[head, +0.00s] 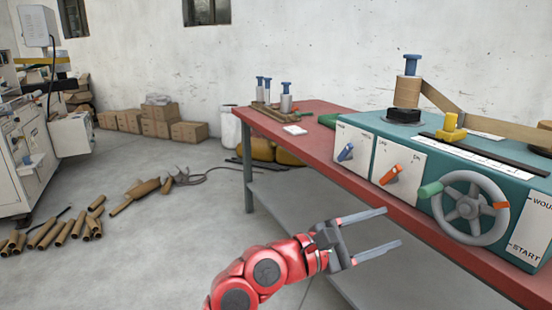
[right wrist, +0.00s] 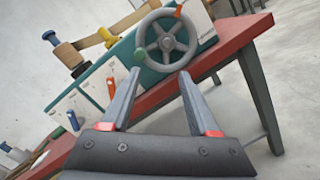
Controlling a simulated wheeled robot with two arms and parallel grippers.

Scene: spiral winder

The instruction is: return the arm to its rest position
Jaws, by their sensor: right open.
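My right arm (head: 268,272) is red and reaches in from the bottom of the head view. Its right gripper (head: 392,228) is open and empty, in front of the red table's near edge, with its fingers pointing right below the handwheel. The right wrist view shows the same gripper (right wrist: 158,95) with its two grey fingers spread and nothing between them. The winder (head: 372,150) is a teal box on the table, with a grey handwheel (head: 467,207) on its front. The fingers appear apart from the wheel. My left gripper is not in the head view.
The red table (head: 318,150) carries the winder, with blue (head: 346,152) and orange (head: 390,174) knobs on its front panels. Cardboard tubes (head: 62,232) lie on the floor at left, with boxes (head: 160,122) by the wall.

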